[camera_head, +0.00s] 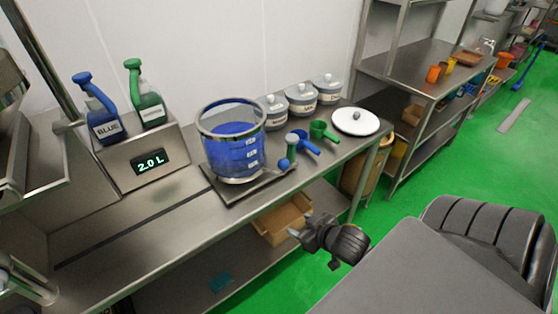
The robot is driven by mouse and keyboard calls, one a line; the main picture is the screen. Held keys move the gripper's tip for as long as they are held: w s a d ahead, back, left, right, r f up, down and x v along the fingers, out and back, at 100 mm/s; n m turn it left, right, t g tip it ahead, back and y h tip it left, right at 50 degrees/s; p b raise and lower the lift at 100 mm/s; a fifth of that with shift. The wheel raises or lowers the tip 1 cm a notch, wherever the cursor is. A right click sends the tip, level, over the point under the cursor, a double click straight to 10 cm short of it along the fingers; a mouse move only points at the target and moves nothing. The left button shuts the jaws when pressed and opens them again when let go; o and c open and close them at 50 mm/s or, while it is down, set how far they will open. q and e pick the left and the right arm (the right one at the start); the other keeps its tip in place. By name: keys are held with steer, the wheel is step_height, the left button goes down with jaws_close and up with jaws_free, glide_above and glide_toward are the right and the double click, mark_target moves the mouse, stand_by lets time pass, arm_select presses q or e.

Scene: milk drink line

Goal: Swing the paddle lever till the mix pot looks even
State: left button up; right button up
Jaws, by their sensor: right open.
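The mix pot (233,150) is a clear round vessel with a metal rim and white level marks, holding blue contents. It stands on a dark flat base (235,192) on the steel counter. Its contents look blue throughout; fine streaks cannot be told at this size. My right gripper (299,226) is open and empty, in front of the counter edge, below and right of the pot, apart from the handle. My left gripper is not in view.
A blue scoop (304,142) and a green scoop (322,131) lie right of the pot. Lidded grey jars (301,98) stand behind, and a white lid (355,121) lies at the right. Blue and green dispensers (146,100) stand left above a "2.0 L" display (150,162). The front-left counter is clear.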

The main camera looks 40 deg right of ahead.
steer(key=w+d+r+t+y, duration=0.3)
steer(key=w+d+r+t, duration=0.1)
steer(key=w+d+r, duration=0.15)
steer(key=n+t+y, duration=0.1)
steer(key=n+y, duration=0.1)
steer(key=y, duration=0.3)
glide_toward(281, 162)
steer(key=f, duration=0.1)
steer(key=x, duration=0.3)
steer(key=p+x, duration=0.1)
steer(key=x, duration=0.3)
steer(key=d+p+x, duration=0.1)
steer(key=x, duration=0.2)
steer(key=shift+w+a+f, duration=0.1)
steer(key=shift+w, duration=0.35)
steer(key=shift+w+a+f, duration=0.1)
steer(key=shift+w+a, duration=0.1)
steer(key=shift+w, duration=0.25)
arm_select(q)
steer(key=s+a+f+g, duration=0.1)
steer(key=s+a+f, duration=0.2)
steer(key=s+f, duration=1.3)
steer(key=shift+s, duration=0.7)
arm_select(e)
jaws_close()
